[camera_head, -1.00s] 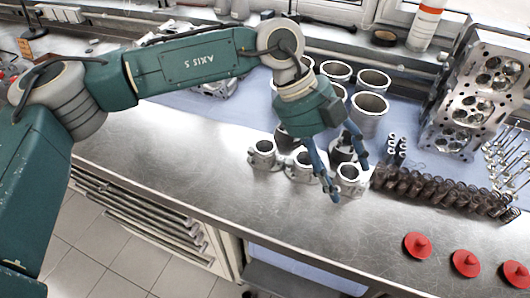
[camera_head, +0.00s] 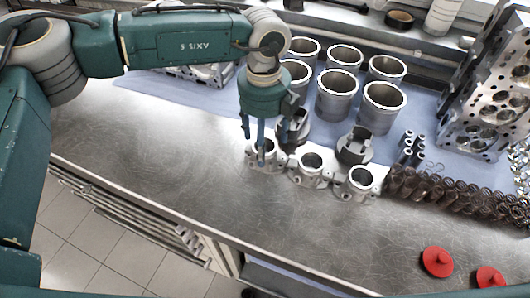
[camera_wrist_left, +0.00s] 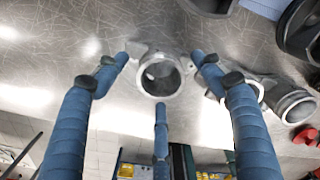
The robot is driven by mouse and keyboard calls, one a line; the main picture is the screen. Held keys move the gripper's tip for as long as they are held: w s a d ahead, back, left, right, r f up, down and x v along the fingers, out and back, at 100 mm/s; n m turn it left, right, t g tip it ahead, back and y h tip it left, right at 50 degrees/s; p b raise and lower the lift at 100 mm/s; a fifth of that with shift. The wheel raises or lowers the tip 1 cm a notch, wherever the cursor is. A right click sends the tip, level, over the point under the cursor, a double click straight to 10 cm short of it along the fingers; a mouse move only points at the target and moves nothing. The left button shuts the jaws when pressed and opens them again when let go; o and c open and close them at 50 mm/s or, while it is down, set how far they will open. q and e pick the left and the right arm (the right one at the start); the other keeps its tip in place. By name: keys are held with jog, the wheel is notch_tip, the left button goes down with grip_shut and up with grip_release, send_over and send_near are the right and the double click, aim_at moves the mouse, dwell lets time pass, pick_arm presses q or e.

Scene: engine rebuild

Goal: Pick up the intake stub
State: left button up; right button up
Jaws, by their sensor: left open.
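Three silver intake stubs stand in a row on the metal bench in the head view: the left stub (camera_head: 274,157), the middle stub (camera_head: 311,167) and the right stub (camera_head: 360,183). My left gripper (camera_head: 254,146) is open at the left stub, pointing down, with one finger in front of it. In the left wrist view the left stub's round ring (camera_wrist_left: 160,76) lies between the three blue fingers of the gripper (camera_wrist_left: 160,70), which are spread around it. Whether any finger touches it cannot be told. My right gripper is not in view.
Several grey cylinder liners (camera_head: 336,95) and dark pistons (camera_head: 355,147) stand just behind the stubs. Springs (camera_head: 440,187) lie to the right, with red caps (camera_head: 437,262) in front. A cylinder head (camera_head: 490,110) stands at the far right. The bench left of the stubs is clear.

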pick_arm(q)
notch_tip(320, 180, down, 2)
jog(key=shift+s+f+p, duration=0.15)
jog(key=shift+p, duration=0.25)
jog(key=shift+f, duration=0.5)
jog(key=shift+c, duration=0.3)
jog(key=c, duration=1.3)
jog(key=shift+c, duration=0.7)
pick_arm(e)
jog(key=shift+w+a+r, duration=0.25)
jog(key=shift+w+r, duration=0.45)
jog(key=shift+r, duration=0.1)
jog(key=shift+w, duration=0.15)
